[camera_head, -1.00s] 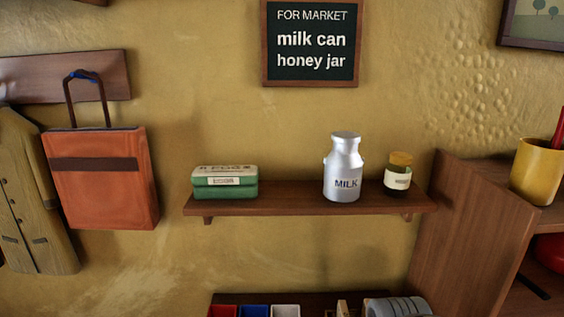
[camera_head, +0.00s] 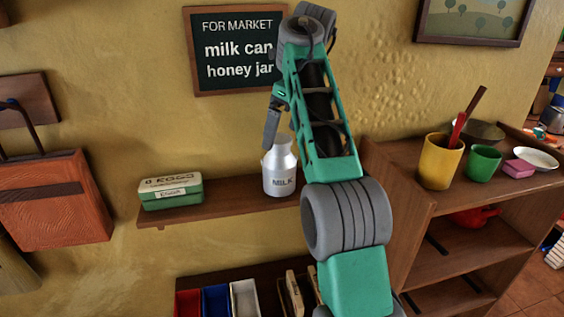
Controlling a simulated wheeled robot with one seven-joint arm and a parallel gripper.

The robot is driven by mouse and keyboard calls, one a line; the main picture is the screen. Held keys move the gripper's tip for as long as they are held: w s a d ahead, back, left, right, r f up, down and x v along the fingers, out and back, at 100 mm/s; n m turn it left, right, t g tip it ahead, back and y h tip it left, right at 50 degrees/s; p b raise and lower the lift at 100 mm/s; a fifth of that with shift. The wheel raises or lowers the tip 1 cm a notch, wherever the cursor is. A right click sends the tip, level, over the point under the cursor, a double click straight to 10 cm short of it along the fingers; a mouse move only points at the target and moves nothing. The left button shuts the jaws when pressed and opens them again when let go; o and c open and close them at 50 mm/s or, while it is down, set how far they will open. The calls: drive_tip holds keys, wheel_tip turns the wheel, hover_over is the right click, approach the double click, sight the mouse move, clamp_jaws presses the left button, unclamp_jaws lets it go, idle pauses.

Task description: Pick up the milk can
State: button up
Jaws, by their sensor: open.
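The milk can (camera_head: 279,176) is a silver metal can marked MILK, standing upright on the brown wall shelf (camera_head: 225,207). My gripper (camera_head: 269,148) is open and points down at the can's upper left side. One dark finger shows just in front of or beside the can's neck; the other cannot be made out. I cannot tell whether the finger touches the can. My green and grey arm covers the right end of the shelf, and the honey jar is not visible now.
A green egg box (camera_head: 171,193) sits left on the shelf. A sign (camera_head: 228,82) hangs above. At right, a wooden cabinet (camera_head: 405,194) carries a yellow cup (camera_head: 440,162) and green cup (camera_head: 483,163). Coloured bins (camera_head: 216,301) lie below. The shelf between egg box and can is clear.

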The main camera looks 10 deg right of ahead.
sight(277, 152)
drive_tip(key=b+x, duration=0.4)
drive_tip(key=x, duration=0.3)
drive_tip(key=shift+a+f, duration=0.1)
drive_tip(key=shift+f, duration=0.25)
drive_tip(key=shift+s+r, duration=0.1)
drive_tip(key=shift+c, duration=0.7)
drive_tip(key=c, duration=1.4)
drive_tip(key=shift+c, duration=0.2)
drive_tip(key=shift+r, duration=0.15)
